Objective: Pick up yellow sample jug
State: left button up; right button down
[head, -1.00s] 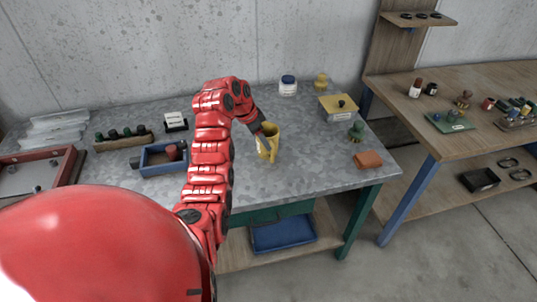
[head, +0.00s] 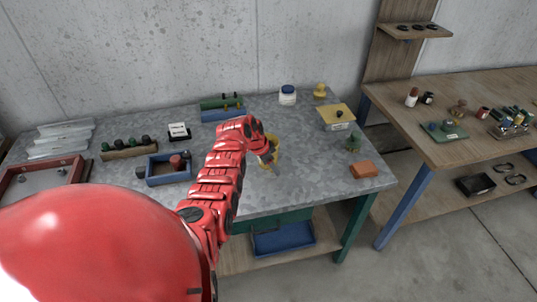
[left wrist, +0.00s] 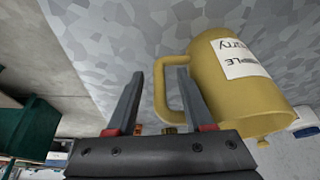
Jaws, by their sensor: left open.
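The yellow sample jug (left wrist: 235,80) is large in the left wrist view, appearing tilted there, with a white label and a loop handle toward my fingers. In the head view, the jug (head: 274,146) stands on the grey worktop (head: 310,160), partly hidden by my left arm. My left gripper (left wrist: 160,73) is open at the handle. The handle's outer bar shows between the two fingers, and the right finger overlaps the handle opening. I cannot tell whether either finger touches it. In the head view, my left gripper (head: 268,162) is beside the jug. My right gripper is not in view.
A yellow-lidded box (head: 337,117), a green item (head: 353,143) and an orange block (head: 364,169) are right of the jug. A blue tray (head: 168,167) and a green-blue rack (head: 222,108) are left. The worktop in front of the jug is clear.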

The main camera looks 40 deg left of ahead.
pick_arm(q)
jog(key=shift+f, duration=0.15)
jog(key=shift+c, duration=0.2)
grip_shut()
dwell(1.2)
